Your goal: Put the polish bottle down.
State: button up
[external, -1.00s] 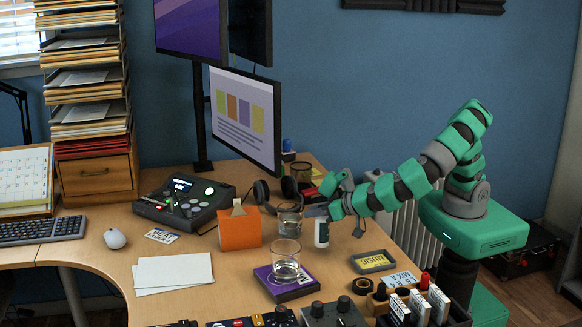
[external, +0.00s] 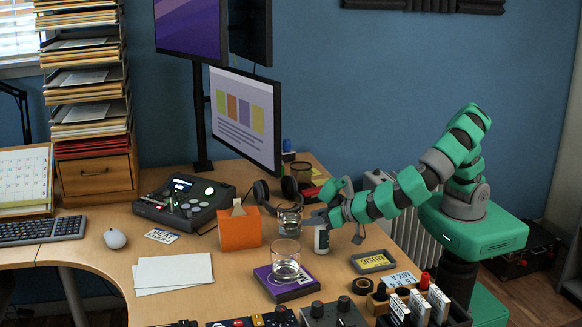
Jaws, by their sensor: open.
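The polish bottle (external: 321,240), small and white with a dark top part, stands upright on the desk near its right side. My gripper (external: 328,222) is open, with its fingers close around or just above the bottle's top. The fingers partly hide the bottle's upper end. I cannot tell whether a finger touches it.
A glass (external: 285,262) stands on a purple box (external: 271,286) left of the bottle, and another glass (external: 290,221) is behind. An orange box (external: 240,230) is further left. A yellow-labelled cassette (external: 373,261) lies to the right. White paper (external: 160,277) lies front left.

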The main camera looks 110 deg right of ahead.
jog(key=p+v, duration=0.2)
jog(key=v, duration=1)
jog(key=shift+r, duration=0.15)
jog(key=d+r+n+y, duration=0.25)
jog(key=d+r, duration=0.25)
jog(key=r, duration=0.6)
jog(key=d+r+n+y, duration=0.1)
jog(key=d+r+y, duration=0.3)
jog(key=r, duration=0.8)
jog(key=s+d+r+n+t+y, duration=0.1)
jog(key=s+d+r+t, duration=0.1)
jog(key=r, duration=0.6)
jog(key=s+d+r+n+t+y, duration=0.1)
jog(key=s+d+r+n+t, duration=0.1)
jog(key=s+d+r, duration=0.2)
jog(key=s+d+r+n+t+y, duration=0.1)
jog(key=s+d+r+n+t, duration=0.1)
jog(key=r, duration=0.9)
jog(key=shift+s+d+r, duration=0.35)
jog(key=shift+s+d, duration=0.35)
jog(key=shift+d, duration=0.2)
jog(key=shift+n, duration=0.25)
notch_tip(320, 180, up, 5)
jog(key=p, duration=0.4)
jog(key=shift+f+p, duration=0.2)
jog(key=shift+p, duration=0.15)
